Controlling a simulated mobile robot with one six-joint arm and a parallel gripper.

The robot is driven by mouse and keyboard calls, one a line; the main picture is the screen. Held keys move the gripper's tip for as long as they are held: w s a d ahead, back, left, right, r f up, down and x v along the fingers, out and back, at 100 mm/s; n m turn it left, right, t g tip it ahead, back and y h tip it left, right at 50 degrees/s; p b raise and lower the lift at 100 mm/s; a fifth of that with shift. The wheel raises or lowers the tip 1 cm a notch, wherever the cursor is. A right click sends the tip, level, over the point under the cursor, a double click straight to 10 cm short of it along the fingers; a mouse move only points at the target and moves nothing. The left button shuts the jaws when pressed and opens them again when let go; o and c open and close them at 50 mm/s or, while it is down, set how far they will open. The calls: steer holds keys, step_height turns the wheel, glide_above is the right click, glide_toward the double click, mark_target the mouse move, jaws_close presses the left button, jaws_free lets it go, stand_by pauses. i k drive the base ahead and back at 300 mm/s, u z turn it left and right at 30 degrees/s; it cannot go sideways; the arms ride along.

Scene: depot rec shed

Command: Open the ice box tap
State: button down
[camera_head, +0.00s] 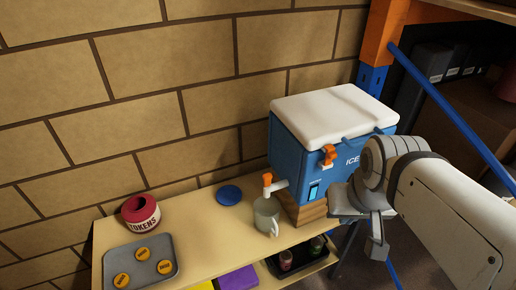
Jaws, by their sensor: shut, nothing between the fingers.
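The ice box (314,140) is blue with a white lid and stands on a wooden block (308,212) at the right end of the wooden shelf. Its tap (268,182) has an orange handle and a pale spout on the left side of the box front. A grey mug (266,214) stands just under the spout. An orange latch (328,155) is on the box front below the lid. My gripper (377,248) is shut and empty, to the right of the box and apart from the tap. My arm hides the box's right part.
A red tokens pot (141,212), a grey tray (140,264) with yellow discs, and a blue disc (229,194) lie on the shelf top (206,228). A blue rack post and brace (455,120) stand at right. A brick wall is behind.

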mark_target(267, 177)
steer(key=u, duration=1.45)
steer(key=k, duration=0.2)
steer(key=z, duration=1.75)
steer(key=i, duration=0.55)
steer(key=u, duration=0.15)
